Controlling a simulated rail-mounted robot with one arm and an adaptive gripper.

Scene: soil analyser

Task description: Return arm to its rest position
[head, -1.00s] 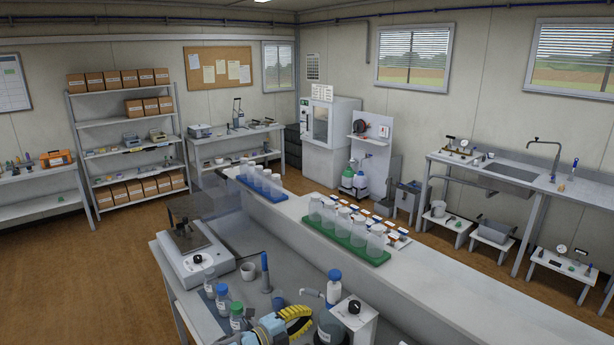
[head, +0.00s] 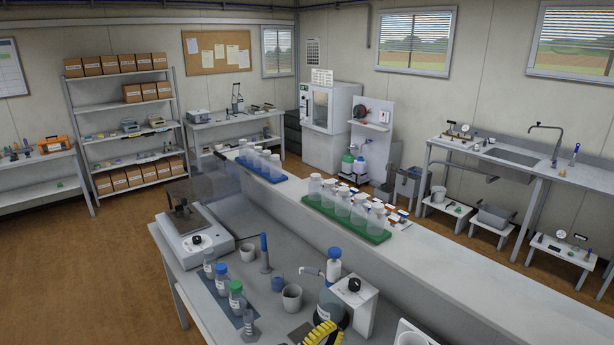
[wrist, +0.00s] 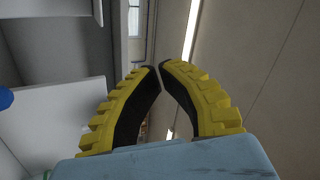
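My gripper (wrist: 157,68) has two curved yellow fingers with black inner pads. In the wrist view their tips meet or almost meet, with nothing visible held between them. In the head view only part of a yellow finger shows at the bottom edge, in front of the bench (head: 215,325). The rest of my arm is out of that view. The wrist view looks along the fingers toward wall, ceiling and a light strip (wrist: 191,30).
Near the finger stand a blue-capped dispenser bottle (head: 333,290), a white stand (head: 357,305), a grey cup (head: 292,297) and several capped bottles (head: 237,298). A balance (head: 195,240) sits behind. A raised ledge (head: 450,285) carries a green rack (head: 345,222) and a blue rack (head: 262,172).

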